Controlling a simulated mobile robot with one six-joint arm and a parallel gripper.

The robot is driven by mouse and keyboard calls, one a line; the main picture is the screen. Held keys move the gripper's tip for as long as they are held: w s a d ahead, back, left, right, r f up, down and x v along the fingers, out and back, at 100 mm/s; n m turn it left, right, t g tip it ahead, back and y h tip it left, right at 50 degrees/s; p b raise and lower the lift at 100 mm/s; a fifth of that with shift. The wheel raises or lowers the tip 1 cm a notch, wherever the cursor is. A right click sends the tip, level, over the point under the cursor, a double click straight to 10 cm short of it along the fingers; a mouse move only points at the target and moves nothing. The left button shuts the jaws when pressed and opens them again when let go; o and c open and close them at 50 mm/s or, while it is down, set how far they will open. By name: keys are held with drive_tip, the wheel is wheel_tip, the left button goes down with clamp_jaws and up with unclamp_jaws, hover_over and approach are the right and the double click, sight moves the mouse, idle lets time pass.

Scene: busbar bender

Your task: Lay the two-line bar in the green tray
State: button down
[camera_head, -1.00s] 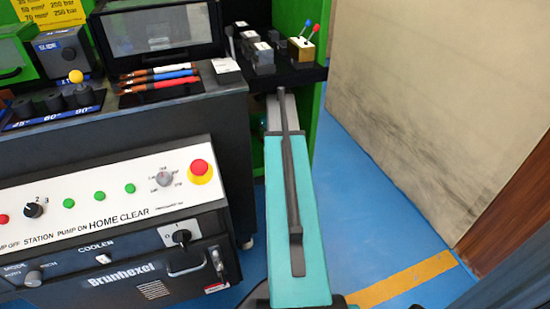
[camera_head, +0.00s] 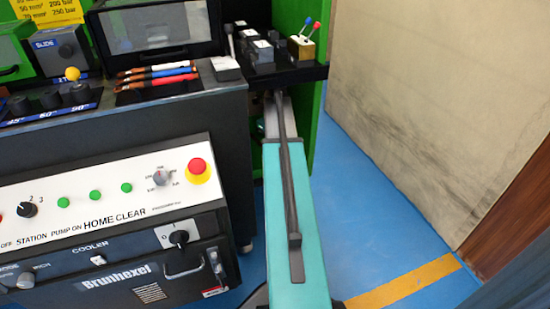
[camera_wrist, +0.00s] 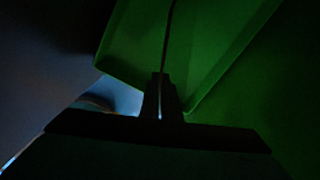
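My gripper (camera_wrist: 161,80) is a dark silhouette at the lower middle of the wrist view. Its two fingers are close together, with a narrow slit of light between them. A thin dark strip (camera_wrist: 169,35) runs up from the fingertips, like a bar seen edge-on; no line marks can be made out on it. Behind it lies a lit green surface with straight edges (camera_wrist: 125,50), which looks like the green tray, though the dark picture leaves this unsure. Whether the strip touches it cannot be told. In the head view the gripper is hidden beneath the black shelf (camera_head: 300,76).
The black shelf carries dark blocks (camera_head: 262,50) and a brass block with red and blue levers (camera_head: 301,47). The machine's control panel (camera_head: 110,195) stands left, close beside my teal arm. Blue floor (camera_head: 365,215) is clear to the right, before a beige wall (camera_head: 420,110).

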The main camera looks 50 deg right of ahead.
drive_tip(key=shift+f+b, duration=0.95)
drive_tip(key=shift+f, duration=1.15)
drive_tip(key=shift+f, duration=0.1)
drive_tip(key=c, duration=2)
unclamp_jaws()
drive_tip(key=shift+f, duration=0.1)
drive_tip(key=shift+c, duration=0.2)
drive_tip(key=shift+r, duration=0.2)
drive_tip(key=shift+r+p, duration=1.85)
drive_tip(key=shift+r, duration=1.95)
drive_tip(key=shift+s+a+p, duration=0.1)
drive_tip(key=shift+a+p, duration=0.05)
drive_tip(key=shift+p, duration=0.25)
